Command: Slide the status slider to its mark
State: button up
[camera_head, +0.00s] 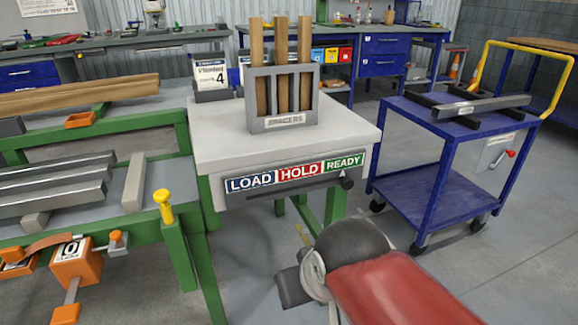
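The status slider is a black knob (346,183) at the right end of a thin dark slot (290,188) on the front edge of the white-topped table (225,150). Above the slot is a label strip with a blue LOAD field (250,183), a red HOLD field (299,172) and a green READY field (344,161). The knob is below the right part of READY. I cannot make out a separate mark. My gripper (290,286) is low in front of the table, apart from the knob, to its lower left.
A grey SPACERS rack (283,124) with wooden sticks stands on the white top. A blue cart (440,118) stands to the right. A green bench (100,222) with metal bars and a yellow-topped post (164,205) is at left. Floor between table and cart is clear.

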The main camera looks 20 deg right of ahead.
aim_at(347, 183)
jog(key=k+l, duration=0.1)
jog(key=l, duration=0.55)
jog(key=k+l, duration=0.15)
jog(key=l, duration=0.15)
jog(key=k+z, duration=0.1)
jog(key=z, duration=0.25)
jog(key=k+z, duration=0.15)
jog(key=z, duration=0.2)
jog(key=k+l+z, duration=0.1)
jog(key=z, duration=0.25)
